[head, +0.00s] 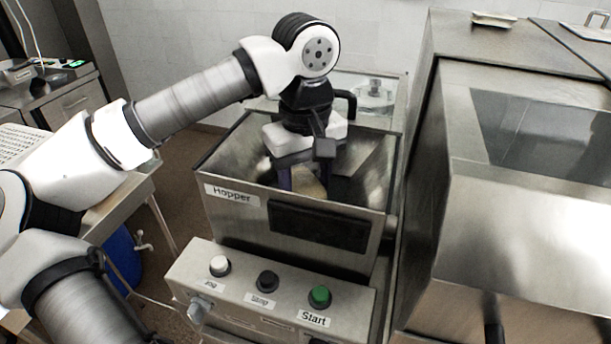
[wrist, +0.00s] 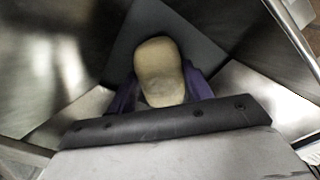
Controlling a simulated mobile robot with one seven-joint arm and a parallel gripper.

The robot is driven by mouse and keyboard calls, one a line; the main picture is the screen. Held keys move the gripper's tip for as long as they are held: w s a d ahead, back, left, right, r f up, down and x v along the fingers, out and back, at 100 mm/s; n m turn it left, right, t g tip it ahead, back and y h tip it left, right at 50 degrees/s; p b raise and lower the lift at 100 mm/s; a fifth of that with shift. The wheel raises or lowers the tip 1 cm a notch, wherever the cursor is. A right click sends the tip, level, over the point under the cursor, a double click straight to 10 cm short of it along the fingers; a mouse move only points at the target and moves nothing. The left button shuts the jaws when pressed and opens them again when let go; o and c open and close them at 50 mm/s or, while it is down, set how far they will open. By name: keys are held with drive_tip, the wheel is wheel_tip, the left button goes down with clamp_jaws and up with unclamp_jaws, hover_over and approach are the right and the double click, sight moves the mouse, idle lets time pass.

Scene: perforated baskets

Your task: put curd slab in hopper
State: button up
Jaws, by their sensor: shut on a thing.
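The hopper (head: 233,215) is a steel, labelled, open-topped bin in the middle of the head view. My gripper (head: 305,188) points down inside its mouth, with part of it hidden behind the front rim. In the wrist view, the two purple fingers of my gripper (wrist: 160,92) are shut on the curd slab (wrist: 160,68), a pale yellowish rounded block. The slab is held between the sloping hopper walls, above the dark bottom. In the head view only a small pale part of the slab (head: 312,188) shows.
A control box (head: 255,293) with white, black and green buttons stands in front of the hopper. A large steel machine (head: 520,220) stands close on the right. A steel table (head: 118,205) is on the left. Sloping hopper walls surround my gripper closely.

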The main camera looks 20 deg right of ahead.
sight(305, 182)
drive_tip(key=shift+f, duration=0.1)
drive_tip(key=o, duration=1.1)
wheel_tip(305, 182, up, 12)
drive_tip(key=shift+r+b, duration=0.15)
drive_tip(key=shift+b, duration=0.55)
